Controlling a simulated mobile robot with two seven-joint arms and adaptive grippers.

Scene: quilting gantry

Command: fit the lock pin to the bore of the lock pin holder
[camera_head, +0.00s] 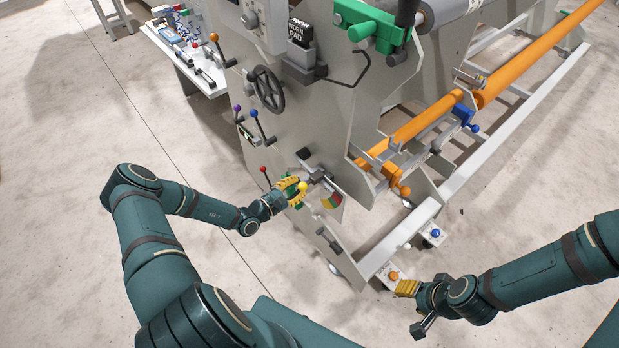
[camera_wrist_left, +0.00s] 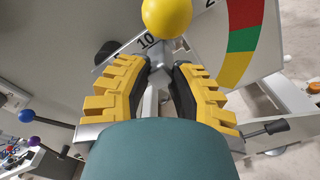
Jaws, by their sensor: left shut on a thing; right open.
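My left gripper (camera_head: 297,190) is at the front of the grey machine panel, shut on a piece with a yellow ball end (camera_head: 303,187). In the left wrist view the yellow ball (camera_wrist_left: 166,18) shows just past the tips of my left gripper (camera_wrist_left: 167,62). I cannot tell whether this piece is the lock pin; its shaft is hidden. The lock pin holder and its bore cannot be clearly made out. My right gripper (camera_head: 406,288) is open and low at the right, close to an orange knob (camera_head: 393,275).
A red, yellow and green gauge plate (camera_head: 331,201) is right beside my left gripper. A handwheel (camera_head: 268,89) and a red-knobbed lever (camera_head: 263,169) are on the panel. A side table (camera_head: 203,82) holds small parts. Floor left of the machine is free.

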